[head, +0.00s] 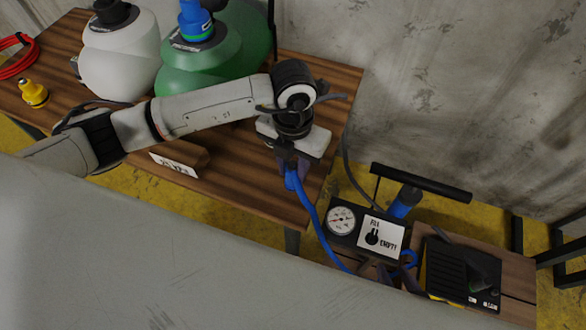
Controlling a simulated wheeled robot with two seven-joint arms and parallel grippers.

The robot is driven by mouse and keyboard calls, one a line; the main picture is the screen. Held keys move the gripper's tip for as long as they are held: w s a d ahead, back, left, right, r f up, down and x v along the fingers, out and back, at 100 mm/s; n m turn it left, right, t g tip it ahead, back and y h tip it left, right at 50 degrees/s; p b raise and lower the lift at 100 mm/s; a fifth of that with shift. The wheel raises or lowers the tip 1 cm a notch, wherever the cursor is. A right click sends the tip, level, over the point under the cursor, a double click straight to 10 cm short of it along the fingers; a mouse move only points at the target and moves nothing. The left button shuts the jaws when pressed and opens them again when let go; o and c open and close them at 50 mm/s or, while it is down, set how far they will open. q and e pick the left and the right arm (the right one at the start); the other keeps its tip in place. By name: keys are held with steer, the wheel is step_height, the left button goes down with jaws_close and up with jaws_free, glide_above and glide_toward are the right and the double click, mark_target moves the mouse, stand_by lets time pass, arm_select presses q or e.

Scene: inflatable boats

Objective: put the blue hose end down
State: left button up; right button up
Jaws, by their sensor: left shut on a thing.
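The blue hose (311,221) hangs from my left gripper (290,172). My left gripper points down over the right end of the wooden table (235,170) and is shut on the blue hose end (291,180). The hose runs down to the right and passes behind the box with a gauge (342,220) and a FILL/EMPTY switch (371,237). Whether the hose end touches the table is hard to tell. My right gripper is not clearly visible; dark parts near the lower boxes may belong to it.
A white container (118,55) and a green one (215,55) with a blue fitting (194,20) stand at the table's back. A yellow fitting (34,93), a red hose coil (18,62) and a small label sign (174,164) are also there. A large grey surface (130,260) fills the foreground.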

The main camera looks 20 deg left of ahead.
arm_select(q)
steer(key=shift+f, duration=0.5)
jaws_close()
steer(key=o, duration=1.1)
jaws_free()
steer(key=shift+r, duration=0.1)
step_height(320, 180, up, 12)
steer(key=shift+p, duration=0.45)
